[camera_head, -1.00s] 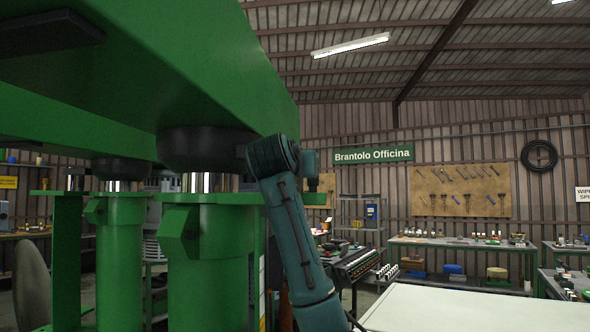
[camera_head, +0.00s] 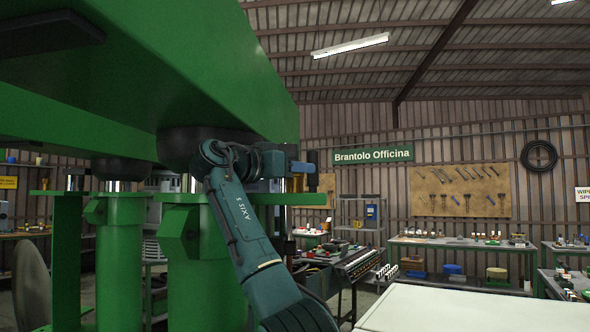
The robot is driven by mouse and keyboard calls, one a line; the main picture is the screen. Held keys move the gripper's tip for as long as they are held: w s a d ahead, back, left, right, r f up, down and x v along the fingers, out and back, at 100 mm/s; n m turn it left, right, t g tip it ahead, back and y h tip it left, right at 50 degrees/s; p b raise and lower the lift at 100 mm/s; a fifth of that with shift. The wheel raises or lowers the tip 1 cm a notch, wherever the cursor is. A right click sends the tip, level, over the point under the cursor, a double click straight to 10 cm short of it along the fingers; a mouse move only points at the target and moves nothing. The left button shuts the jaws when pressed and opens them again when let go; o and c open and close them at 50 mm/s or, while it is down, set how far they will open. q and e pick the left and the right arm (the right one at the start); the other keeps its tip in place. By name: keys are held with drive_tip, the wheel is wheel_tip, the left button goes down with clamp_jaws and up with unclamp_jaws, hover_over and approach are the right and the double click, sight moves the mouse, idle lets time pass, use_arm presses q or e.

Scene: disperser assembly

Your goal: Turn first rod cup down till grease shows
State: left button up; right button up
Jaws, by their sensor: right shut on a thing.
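Two green columns stand under a big green beam (camera_head: 190,70). The nearer column (camera_head: 205,265) has a shiny rod (camera_head: 190,183) rising from its top into a black round collar (camera_head: 180,146). My right arm crosses in front of this column, and its wrist covers part of the rod and collar. No grease shows. My left gripper is not in view.
The farther column (camera_head: 118,260) stands at the left with its own black collar (camera_head: 120,169). A pale tabletop (camera_head: 450,308) lies at the lower right. A dark tool cart (camera_head: 345,265) and benches stand behind. The space above the pale table is clear.

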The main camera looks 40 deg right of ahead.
drive_tip(key=shift+r, duration=0.1)
idle(0.3)
drive_tip(key=o, duration=1)
drive_tip(key=shift+a, duration=0.1)
drive_tip(key=a+b, duration=0.1)
drive_tip(key=a, duration=1.2)
drive_tip(key=shift+s+b, duration=0.1)
drive_tip(key=shift+b, duration=0.3)
